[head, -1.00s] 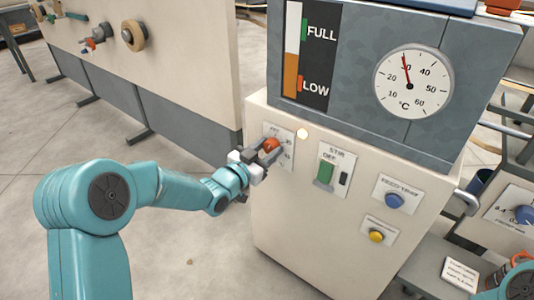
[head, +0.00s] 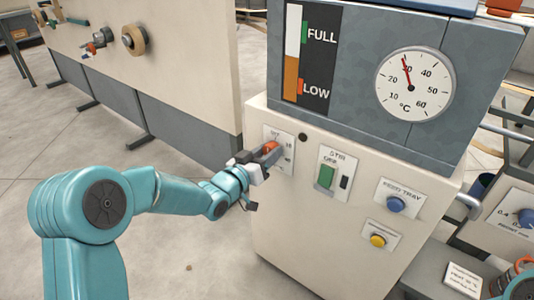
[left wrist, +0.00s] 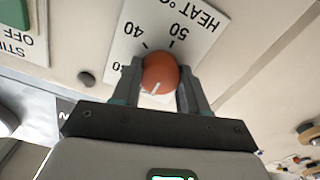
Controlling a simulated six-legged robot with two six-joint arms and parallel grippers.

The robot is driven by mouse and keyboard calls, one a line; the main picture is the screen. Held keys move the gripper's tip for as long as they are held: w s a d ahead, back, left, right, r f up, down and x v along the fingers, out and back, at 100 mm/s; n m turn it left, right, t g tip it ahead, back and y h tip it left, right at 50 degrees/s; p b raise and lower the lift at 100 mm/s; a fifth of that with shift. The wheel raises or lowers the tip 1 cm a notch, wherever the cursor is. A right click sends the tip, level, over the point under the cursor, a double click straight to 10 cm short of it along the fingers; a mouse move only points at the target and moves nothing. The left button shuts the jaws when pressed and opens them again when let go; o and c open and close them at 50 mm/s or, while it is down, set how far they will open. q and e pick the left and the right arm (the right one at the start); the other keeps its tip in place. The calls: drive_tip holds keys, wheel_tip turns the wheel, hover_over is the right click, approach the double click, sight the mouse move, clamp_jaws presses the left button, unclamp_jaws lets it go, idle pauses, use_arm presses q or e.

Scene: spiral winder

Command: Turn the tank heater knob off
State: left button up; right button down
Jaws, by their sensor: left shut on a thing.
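The tank heater knob (head: 270,147) is orange-red and sits on a white label plate at the upper left of the cream cabinet front. It also shows in the left wrist view (left wrist: 160,72), with "HEAT °C" and numbers such as 40 and 50 around it. Its short white mark points down in that view, away from 40 and 50. My left gripper (head: 264,155) is shut on the knob, with one finger on each side in the left wrist view (left wrist: 160,90). The gripper body hides part of the dial plate. My right gripper does not show.
A small dark lamp (head: 303,137) is right of the knob. The green stir switch (head: 326,177), blue button (head: 395,204) and yellow button (head: 378,240) are on the same front. A thermometer gauge (head: 415,83) reads about 30. A panel (head: 190,60) stands at left.

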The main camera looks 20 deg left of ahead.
use_arm(q)
drive_tip(key=o, duration=1.1)
drive_tip(key=shift+c, duration=0.2)
drive_tip(key=p+v, duration=0.2)
drive_tip(key=v, duration=1.4)
drive_tip(key=shift+s, duration=0.25)
